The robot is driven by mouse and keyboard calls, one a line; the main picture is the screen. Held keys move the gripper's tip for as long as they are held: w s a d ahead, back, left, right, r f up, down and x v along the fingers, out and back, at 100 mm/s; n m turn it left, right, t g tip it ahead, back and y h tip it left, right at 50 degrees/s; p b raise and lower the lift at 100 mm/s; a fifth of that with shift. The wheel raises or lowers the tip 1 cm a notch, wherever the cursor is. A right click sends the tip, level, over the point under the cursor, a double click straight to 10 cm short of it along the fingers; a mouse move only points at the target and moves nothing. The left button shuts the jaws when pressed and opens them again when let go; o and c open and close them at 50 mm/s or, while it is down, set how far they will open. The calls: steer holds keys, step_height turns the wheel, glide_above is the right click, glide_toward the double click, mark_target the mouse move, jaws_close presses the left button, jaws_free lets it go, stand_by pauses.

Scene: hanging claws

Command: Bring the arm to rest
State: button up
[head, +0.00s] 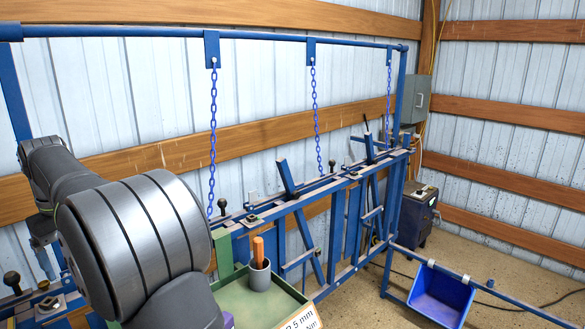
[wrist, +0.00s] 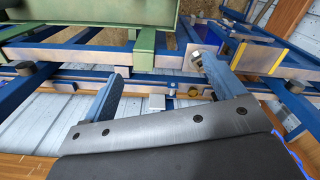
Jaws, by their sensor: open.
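My arm (head: 135,240) shows large and dark grey at the left of the head view, in front of the blue frame. My gripper (wrist: 160,72) shows in the wrist view with its two blue fingers wide apart and nothing between them. Blue rails of the frame lie beyond the fingertips; I cannot tell how far off they are. In the head view the gripper is mostly hidden by or behind my arm.
A blue frame (head: 345,185) with several hanging blue chains (head: 315,110) runs along the corrugated wall. A green tray (head: 285,297) holds a grey cup (head: 260,277) close to my arm. A blue bin (head: 440,295) hangs at the lower right. Open floor lies to the right.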

steer(key=s+a+r, duration=0.2)
steer(key=s+a, duration=0.3)
steer(key=a, duration=0.1)
steer(key=shift+s+a+r+n, duration=0.15)
steer(key=shift+s+r+n, duration=0.15)
steer(key=shift+r+n, duration=0.1)
steer(key=shift+o, duration=0.2)
steer(key=shift+o, duration=1.2)
steer(key=s+d+r+n, duration=0.1)
steer(key=s+d+n, duration=0.1)
steer(key=d+n, duration=1.2)
step_height(320, 180, down, 10)
steer(key=d, duration=0.1)
steer(key=shift+s+d+m, duration=0.15)
steer(key=shift+m, duration=0.25)
